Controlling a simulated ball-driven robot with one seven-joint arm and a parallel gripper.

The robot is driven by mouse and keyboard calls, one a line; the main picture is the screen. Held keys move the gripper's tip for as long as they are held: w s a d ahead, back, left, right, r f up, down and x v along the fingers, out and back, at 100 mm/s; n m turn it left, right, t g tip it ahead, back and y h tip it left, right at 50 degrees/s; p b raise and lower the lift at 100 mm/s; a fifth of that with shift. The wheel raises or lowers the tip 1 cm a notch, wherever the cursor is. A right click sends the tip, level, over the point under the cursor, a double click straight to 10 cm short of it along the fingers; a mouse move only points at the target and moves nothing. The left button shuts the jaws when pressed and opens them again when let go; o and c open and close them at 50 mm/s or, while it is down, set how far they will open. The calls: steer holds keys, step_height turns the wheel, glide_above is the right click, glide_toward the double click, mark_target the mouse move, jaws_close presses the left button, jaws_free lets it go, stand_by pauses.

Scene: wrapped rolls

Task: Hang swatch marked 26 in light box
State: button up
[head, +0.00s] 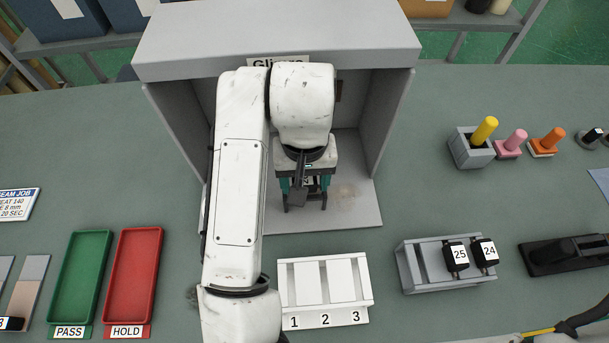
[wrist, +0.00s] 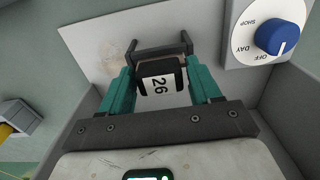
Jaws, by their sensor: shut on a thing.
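My gripper (head: 306,190) is inside the grey light box (head: 398,48), near the middle of its opening. In the wrist view my gripper (wrist: 161,88) is shut on the swatch marked 26 (wrist: 159,84), a dark piece with a white label, held between the teal fingers. In the head view my arm hides the left part of the box and most of the swatch.
A dial (wrist: 278,34) with a blue knob is on the box wall. The grey rack (head: 410,284) holds swatches 25 (head: 458,256) and 24 (head: 487,251). A white numbered rack (head: 326,318), green PASS tray (head: 60,318) and red HOLD tray (head: 112,318) stand in front.

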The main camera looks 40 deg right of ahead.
steer(key=shift+f+b, duration=0.55)
steer(key=shift+f, duration=0.3)
steer(key=o, duration=1.1)
steer(key=shift+r, duration=0.1)
step_height(320, 180, up, 11)
steer(key=shift+f+p, duration=0.15)
steer(key=shift+p, duration=0.75)
